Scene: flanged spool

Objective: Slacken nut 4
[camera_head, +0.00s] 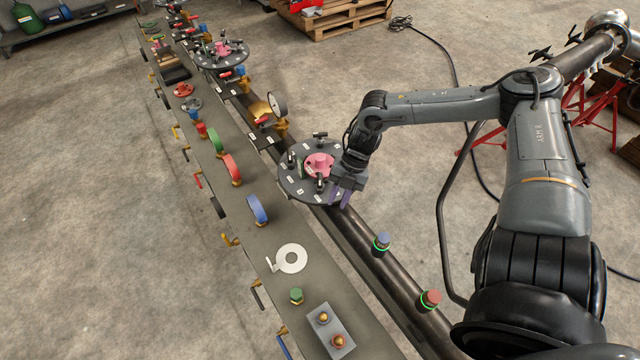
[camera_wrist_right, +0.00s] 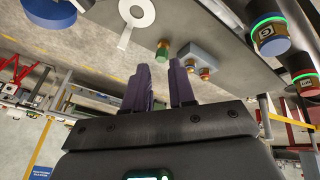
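A dark round flange (camera_head: 290,194) with a pink centre (camera_head: 319,163), several upright bolts and small white number labels sits on the pipe in the middle of the head view. The labels are too small to read, so I cannot tell which nut is 4. My right gripper (camera_head: 340,198) is at the flange's right edge, partly covering it. In the right wrist view, the two purple fingers (camera_wrist_right: 160,90) stand apart with nothing between them. The flange does not show there. My left gripper is not in view.
A second flange (camera_head: 220,54) stands farther back. The bench (camera_head: 225,215) holds coloured valve handles, a white ring (camera_head: 291,258), a green knob (camera_head: 296,295) and a grey button box (camera_head: 331,332).

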